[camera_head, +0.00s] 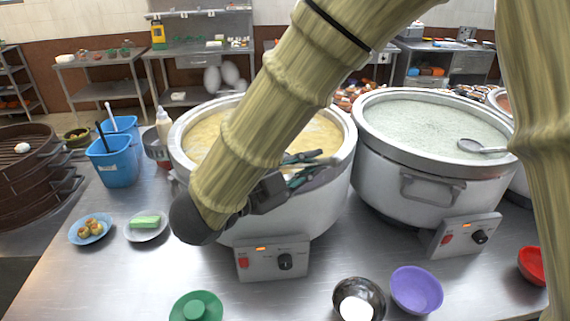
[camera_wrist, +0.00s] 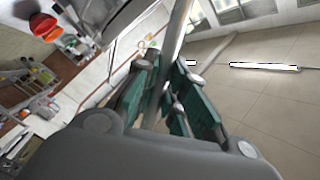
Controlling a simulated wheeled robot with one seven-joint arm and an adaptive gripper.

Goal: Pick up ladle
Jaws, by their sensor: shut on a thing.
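My gripper (camera_head: 308,168) is over the front right rim of the left stockpot (camera_head: 335,190), partly behind my arm. In the wrist view its green-padded fingers (camera_wrist: 165,95) are closed around a grey metal handle (camera_wrist: 177,38), which I take to be the ladle's. The handle runs up out of that picture, and the bowl of this ladle is not clearly visible in either view. Another ladle (camera_head: 480,146) rests in the pale congee of the right stockpot (camera_head: 430,185), its handle leading right behind my arm.
Blue bins (camera_head: 113,160), a plate of food (camera_head: 91,229) and a plate with a green block (camera_head: 146,225) stand left. A green lid-like dish (camera_head: 196,306), a metal bowl (camera_head: 359,300), a purple bowl (camera_head: 416,289) and a red bowl (camera_head: 532,265) lie along the front.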

